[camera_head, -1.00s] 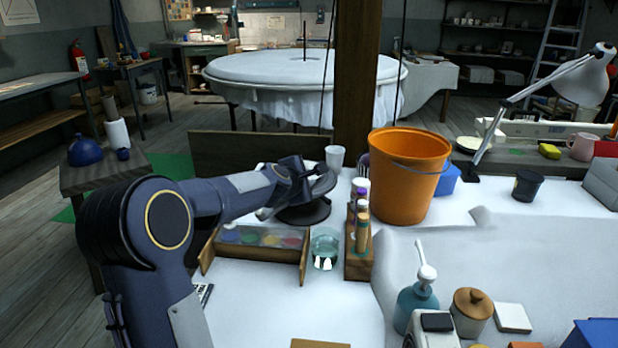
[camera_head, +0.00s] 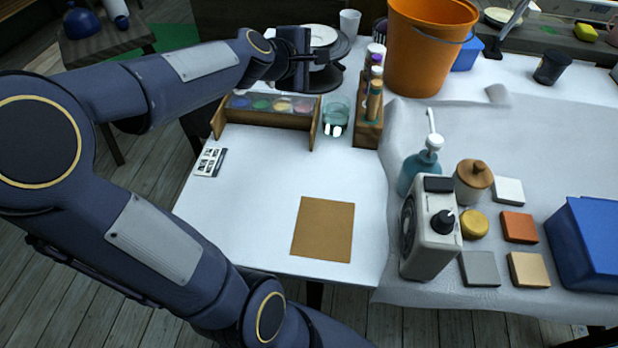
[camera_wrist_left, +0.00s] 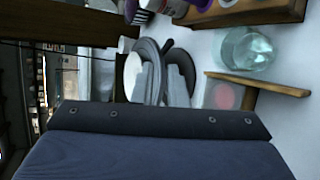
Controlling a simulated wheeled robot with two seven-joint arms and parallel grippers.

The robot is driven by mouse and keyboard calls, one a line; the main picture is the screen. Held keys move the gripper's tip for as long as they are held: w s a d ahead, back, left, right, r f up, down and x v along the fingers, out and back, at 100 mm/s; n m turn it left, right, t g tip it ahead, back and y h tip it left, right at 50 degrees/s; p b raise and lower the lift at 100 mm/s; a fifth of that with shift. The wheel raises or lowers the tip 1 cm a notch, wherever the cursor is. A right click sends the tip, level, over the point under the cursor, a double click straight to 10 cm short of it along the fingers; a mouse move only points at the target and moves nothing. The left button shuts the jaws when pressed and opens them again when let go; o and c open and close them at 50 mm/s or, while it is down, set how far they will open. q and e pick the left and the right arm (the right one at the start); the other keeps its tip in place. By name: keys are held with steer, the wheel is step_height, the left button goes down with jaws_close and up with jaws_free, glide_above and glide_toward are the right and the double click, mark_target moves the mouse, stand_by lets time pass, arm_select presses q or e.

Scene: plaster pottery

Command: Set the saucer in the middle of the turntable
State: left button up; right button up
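The white saucer (camera_head: 322,34) shows behind my left gripper, at the turntable; it also shows in the left wrist view (camera_wrist_left: 133,75). The dark grey turntable (camera_head: 343,47) stands at the back of the white table and is partly hidden by the gripper. Its round edge also shows in the left wrist view (camera_wrist_left: 148,46). My left gripper (camera_head: 312,57) is right at the saucer and turntable. Its fingers overlap them in both views, so I cannot tell whether they grip the saucer or how well it is centred. My right gripper is not in view.
A paint box (camera_head: 270,112), a glass of water (camera_head: 335,118) and a wooden bottle rack (camera_head: 369,126) stand close in front of the turntable. A white cup (camera_head: 349,21) is behind it. An orange bucket (camera_head: 425,50) stands to the right. The front-left table is mostly clear.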

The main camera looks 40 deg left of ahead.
arm_select(q)
steer(key=s+d+f+m+g+h, duration=0.2)
steer(key=s+d+f+m+h, duration=0.15)
steer(key=s+d+m, duration=0.65)
steer(key=s+d+f+m+g, duration=0.1)
steer(key=s+d+f+m, duration=0.1)
steer(key=s+m, duration=0.1)
steer(key=s+d+f+m+g, duration=0.2)
steer(key=s+d+f+m, duration=0.1)
steer(key=s, duration=0.3)
steer(key=s+d+f+m+g+h, duration=0.1)
steer(key=s+d+f+m+g, duration=0.1)
steer(key=s, duration=0.3)
steer(key=shift+d+f+m, duration=0.3)
steer(key=shift+f+m, duration=0.15)
steer(key=shift+m, duration=0.25)
steer(key=shift+s+f, duration=0.2)
